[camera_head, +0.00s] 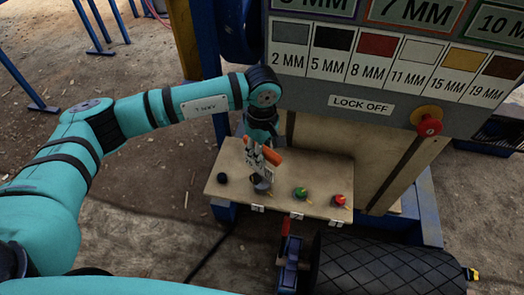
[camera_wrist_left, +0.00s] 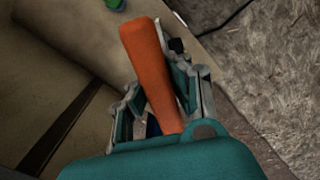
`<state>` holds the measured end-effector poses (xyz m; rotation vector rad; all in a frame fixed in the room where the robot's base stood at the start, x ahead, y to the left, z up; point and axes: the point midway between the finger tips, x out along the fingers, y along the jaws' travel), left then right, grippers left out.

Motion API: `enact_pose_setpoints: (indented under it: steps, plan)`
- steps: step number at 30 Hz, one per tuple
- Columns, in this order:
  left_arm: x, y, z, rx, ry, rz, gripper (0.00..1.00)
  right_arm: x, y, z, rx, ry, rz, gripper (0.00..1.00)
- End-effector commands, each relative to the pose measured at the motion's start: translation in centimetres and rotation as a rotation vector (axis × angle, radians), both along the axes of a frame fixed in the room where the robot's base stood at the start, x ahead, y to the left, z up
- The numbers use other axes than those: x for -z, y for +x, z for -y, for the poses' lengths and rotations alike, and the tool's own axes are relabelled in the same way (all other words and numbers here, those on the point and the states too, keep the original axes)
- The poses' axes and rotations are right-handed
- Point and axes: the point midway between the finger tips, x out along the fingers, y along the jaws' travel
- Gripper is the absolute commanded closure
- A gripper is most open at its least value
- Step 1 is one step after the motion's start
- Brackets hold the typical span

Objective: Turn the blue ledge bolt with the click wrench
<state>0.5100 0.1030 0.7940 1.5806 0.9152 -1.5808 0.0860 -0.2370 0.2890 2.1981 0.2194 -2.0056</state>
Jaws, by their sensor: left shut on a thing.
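My left gripper (camera_head: 259,170) is above the wooden ledge (camera_head: 232,205), shut on the click wrench, whose orange handle (camera_head: 271,156) sticks out to its right. In the left wrist view the orange handle (camera_wrist_left: 149,62) stands between the fingers of the gripper (camera_wrist_left: 160,100). A dark grey round part (camera_head: 262,183) shows just under the gripper, at the ledge. The blue ledge bolt cannot be made out; the gripper and wrench cover that spot. My right gripper is not in view.
On the ledge are a black knob (camera_head: 222,178) at left, and a green knob (camera_head: 301,192) and a red knob (camera_head: 340,199) at right. A sign panel with a red lock-off button (camera_head: 429,127) rises behind.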

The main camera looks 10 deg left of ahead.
Motion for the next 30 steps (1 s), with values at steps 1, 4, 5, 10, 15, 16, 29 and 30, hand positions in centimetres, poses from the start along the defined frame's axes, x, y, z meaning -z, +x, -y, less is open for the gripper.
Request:
enact_pose_setpoints:
  steps: [1, 4, 5, 10, 15, 16, 29, 30]
  plan:
    - [0.0, 0.1, 0.0, 0.000, -0.001, 0.002, 1.00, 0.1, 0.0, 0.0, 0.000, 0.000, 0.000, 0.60]
    - [-0.1, 0.1, 0.0, 0.001, -0.001, 0.002, 1.00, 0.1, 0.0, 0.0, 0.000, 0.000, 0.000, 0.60]
    - [-0.1, 0.1, 0.0, 0.003, -0.001, 0.002, 1.00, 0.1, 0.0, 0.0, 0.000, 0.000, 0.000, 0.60]
    - [0.0, 0.1, 0.0, 0.039, -0.001, 0.003, 1.00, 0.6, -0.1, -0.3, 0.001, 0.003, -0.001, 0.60]
    - [0.1, 0.1, 0.0, 0.086, 0.000, 0.004, 1.00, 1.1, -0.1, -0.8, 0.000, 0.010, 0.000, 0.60]
    - [0.1, 0.1, 0.0, 0.095, -0.001, 0.003, 1.00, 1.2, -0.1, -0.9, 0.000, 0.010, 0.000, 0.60]
    - [0.1, 0.1, 0.0, 0.216, 0.001, 0.003, 1.00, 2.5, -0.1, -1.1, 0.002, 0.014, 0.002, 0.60]
    - [0.2, 0.1, 0.0, 0.228, 0.001, 0.003, 1.00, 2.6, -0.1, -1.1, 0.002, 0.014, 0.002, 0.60]
